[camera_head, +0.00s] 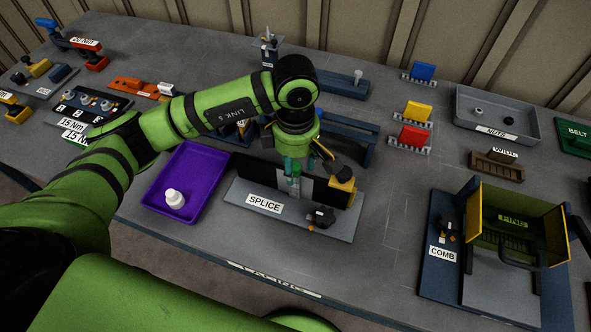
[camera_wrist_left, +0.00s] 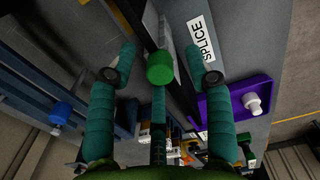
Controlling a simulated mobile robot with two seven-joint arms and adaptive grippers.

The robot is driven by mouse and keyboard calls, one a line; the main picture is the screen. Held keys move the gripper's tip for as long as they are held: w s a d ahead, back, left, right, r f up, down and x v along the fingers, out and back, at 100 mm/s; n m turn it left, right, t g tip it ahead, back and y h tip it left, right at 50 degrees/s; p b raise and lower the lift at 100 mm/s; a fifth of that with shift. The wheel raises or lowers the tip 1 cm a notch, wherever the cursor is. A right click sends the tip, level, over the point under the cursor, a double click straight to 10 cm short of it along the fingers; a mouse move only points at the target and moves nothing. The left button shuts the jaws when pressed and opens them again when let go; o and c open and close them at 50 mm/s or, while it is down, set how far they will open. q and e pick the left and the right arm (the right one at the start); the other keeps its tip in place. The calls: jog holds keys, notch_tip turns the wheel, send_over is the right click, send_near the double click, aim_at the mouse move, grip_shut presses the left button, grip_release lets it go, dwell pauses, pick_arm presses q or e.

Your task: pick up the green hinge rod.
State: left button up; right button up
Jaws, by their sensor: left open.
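The green hinge rod shows as a round bright green head (camera_wrist_left: 160,67) in the left wrist view, between my two teal fingers and close to the SPLICE station. My left gripper (camera_head: 294,178) points down over the SPLICE station (camera_head: 236,197) in the head view. It is open, with its fingers apart on either side of the rod's head; I see no clear contact. A narrow teal part below the head hides the rod's lower length. In the head view the gripper largely hides the rod. My right gripper is not in view.
A purple tray (camera_head: 155,201) with a white knobbed piece (camera_head: 174,199) lies left of the station. A blue rack (camera_head: 352,124) stands behind. The COMB station (camera_head: 436,270) and an open yellow-sided box (camera_head: 555,235) are at right. The table between is clear.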

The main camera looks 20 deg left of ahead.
pick_arm(q)
grip_shut()
jog(key=shift+r, duration=0.1)
jog(key=shift+w+r, duration=0.1)
jog(key=shift+r, duration=0.4)
notch_tip(320, 180, up, 17)
jog(key=b, duration=0.3)
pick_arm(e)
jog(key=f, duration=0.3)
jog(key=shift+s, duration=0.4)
